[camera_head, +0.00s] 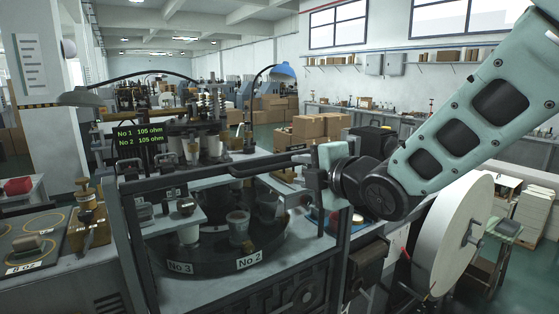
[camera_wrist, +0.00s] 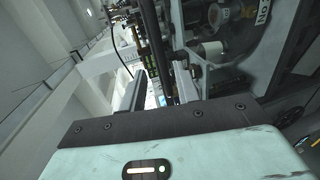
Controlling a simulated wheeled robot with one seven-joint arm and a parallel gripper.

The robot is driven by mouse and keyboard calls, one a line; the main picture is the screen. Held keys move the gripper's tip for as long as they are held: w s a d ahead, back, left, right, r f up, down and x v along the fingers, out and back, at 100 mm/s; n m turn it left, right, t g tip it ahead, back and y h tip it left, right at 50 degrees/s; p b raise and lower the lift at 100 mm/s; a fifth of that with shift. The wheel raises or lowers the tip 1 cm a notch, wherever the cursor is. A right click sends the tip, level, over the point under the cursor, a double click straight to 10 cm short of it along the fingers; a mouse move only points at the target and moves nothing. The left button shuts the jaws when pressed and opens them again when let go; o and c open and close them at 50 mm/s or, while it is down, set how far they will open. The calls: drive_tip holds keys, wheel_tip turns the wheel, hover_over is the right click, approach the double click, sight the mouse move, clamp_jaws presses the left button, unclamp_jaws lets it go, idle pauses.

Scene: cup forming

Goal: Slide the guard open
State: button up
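The guard (camera_head: 131,245) is a dark-framed, see-through panel around the round turntable of the forming machine. Its frame runs from a post at the left to one beside my gripper. My gripper (camera_head: 306,170), with a pale green body, is at the guard's upper right, pointing left along the top rail. In the wrist view my gripper (camera_wrist: 158,88) has its two dark fingers apart, with a gap between them. A dark bar runs away ahead, in line with that gap. I cannot tell whether the fingers touch the guard.
Behind the guard, the turntable (camera_head: 205,262) carries several cups and labels No 2 and No 3. A large white reel (camera_head: 452,232) stands at the right, below my arm. Cardboard boxes (camera_head: 318,130) are stacked behind.

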sight(280, 167)
drive_tip(key=p+x, duration=0.3)
drive_tip(key=x, duration=0.6)
drive_tip(key=shift+w+a+p, duration=0.15)
drive_tip(key=shift+p, duration=0.25)
drive_tip(key=shift+f, duration=0.1)
clamp_jaws()
